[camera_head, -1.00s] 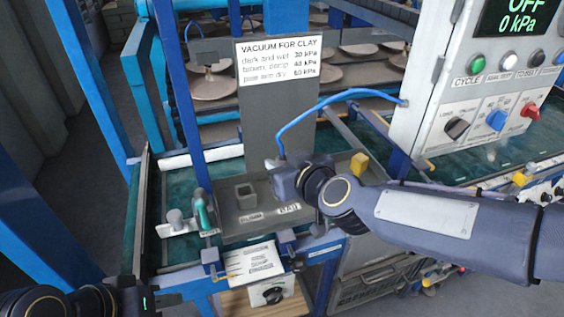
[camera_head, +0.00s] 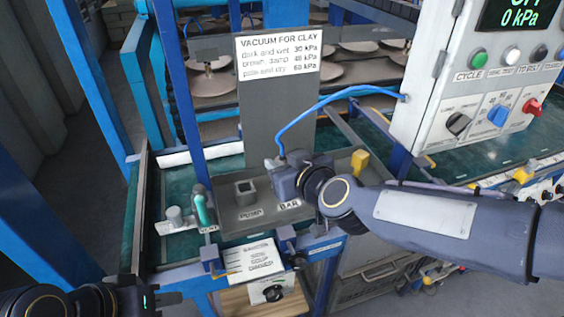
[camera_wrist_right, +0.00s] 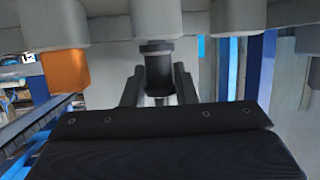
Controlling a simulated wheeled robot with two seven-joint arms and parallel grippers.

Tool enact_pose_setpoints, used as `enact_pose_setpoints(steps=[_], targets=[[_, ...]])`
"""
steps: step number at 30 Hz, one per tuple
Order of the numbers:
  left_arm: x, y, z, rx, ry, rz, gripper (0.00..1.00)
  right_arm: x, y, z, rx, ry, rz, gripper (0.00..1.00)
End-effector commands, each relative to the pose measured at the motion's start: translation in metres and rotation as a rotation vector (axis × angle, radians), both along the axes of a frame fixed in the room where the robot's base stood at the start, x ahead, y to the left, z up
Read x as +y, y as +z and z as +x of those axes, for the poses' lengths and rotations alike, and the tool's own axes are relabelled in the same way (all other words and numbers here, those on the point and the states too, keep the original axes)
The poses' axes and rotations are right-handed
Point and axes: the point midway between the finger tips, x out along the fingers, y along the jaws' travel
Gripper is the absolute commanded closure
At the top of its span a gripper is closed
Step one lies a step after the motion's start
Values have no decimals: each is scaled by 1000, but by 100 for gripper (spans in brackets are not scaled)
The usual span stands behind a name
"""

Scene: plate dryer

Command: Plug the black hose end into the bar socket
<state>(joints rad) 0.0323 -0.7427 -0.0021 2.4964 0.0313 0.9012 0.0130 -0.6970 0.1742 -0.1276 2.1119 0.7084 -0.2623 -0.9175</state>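The blue hose (camera_head: 325,100) arches from the control box down to my right gripper (camera_head: 279,170), at the grey tray behind the BAR label (camera_head: 290,204). In the right wrist view, a black cylinder, apparently the black hose end (camera_wrist_right: 157,65), stands between the two fingers of my right gripper (camera_wrist_right: 158,92), which look closed on it. The bar socket is hidden behind the gripper, so I cannot tell whether the end is in it. Another square grey socket (camera_head: 246,188) is open to its left. My left gripper (camera_head: 168,298) is low at the left; its finger gap is unclear.
The control box (camera_head: 435,95) with knobs stands at the right. A yellow block (camera_head: 359,161) is right of my right gripper. A teal-handled valve (camera_head: 202,208) stands left of the tray (camera_head: 245,225). A sign panel (camera_head: 278,58) rises behind. A white-faced box (camera_head: 252,260) hangs in front.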

Motion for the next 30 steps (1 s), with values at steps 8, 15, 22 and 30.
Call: enact_pose_setpoints(steps=[8,15,22,30], targets=[[0,0,0,0,0,0,66,0,0,0,0,0,0,49],[0,3,0,0,0,0,66,-2,3,-3,0,0,0,49],[0,22,0,0,0,0,66,-18,19,-31,-1,-1,3,49],[0,39,0,0,0,0,66,-34,28,-60,0,0,1,49]])
